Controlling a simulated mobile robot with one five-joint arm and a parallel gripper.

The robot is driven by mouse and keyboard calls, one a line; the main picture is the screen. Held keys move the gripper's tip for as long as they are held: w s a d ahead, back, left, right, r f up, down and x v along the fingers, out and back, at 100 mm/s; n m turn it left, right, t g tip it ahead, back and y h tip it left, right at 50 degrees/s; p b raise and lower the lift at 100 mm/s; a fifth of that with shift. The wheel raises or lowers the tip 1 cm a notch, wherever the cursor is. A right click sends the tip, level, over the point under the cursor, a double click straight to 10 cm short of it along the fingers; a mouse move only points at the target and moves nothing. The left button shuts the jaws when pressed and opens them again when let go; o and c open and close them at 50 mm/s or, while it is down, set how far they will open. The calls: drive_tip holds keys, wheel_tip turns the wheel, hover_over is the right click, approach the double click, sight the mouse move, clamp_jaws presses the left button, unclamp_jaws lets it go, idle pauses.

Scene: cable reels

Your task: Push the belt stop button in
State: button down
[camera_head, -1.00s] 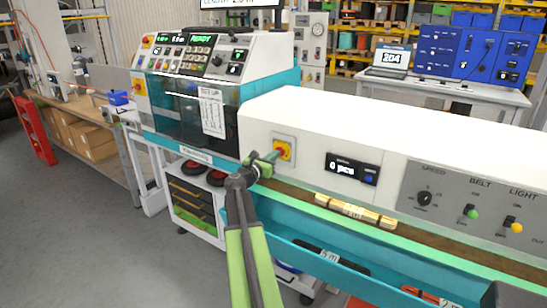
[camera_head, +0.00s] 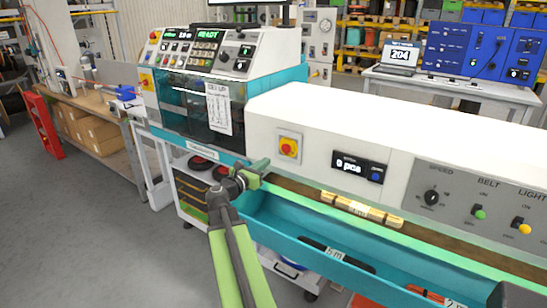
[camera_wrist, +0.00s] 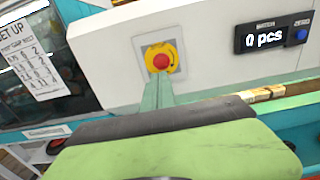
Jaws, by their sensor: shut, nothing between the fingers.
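The button (camera_head: 289,148) is left of the counter display and fully uncovered in the head view. In the wrist view the button (camera_wrist: 160,61) sits just above the fingertips. I cannot tell how far in it is. My gripper (camera_head: 262,166) is shut and empty, below and left of the button. In the wrist view its green fingers (camera_wrist: 158,92) point up toward the plate, and they seem apart from the button.
A counter display (camera_head: 357,167) reading "0 pcs" is right of the button. Further right are a speed knob (camera_head: 432,197), a green belt switch (camera_head: 480,213) and a yellow light switch (camera_head: 524,228).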

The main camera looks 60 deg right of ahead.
drive_tip(key=a, duration=0.2)
drive_tip(key=shift+a, duration=0.4)
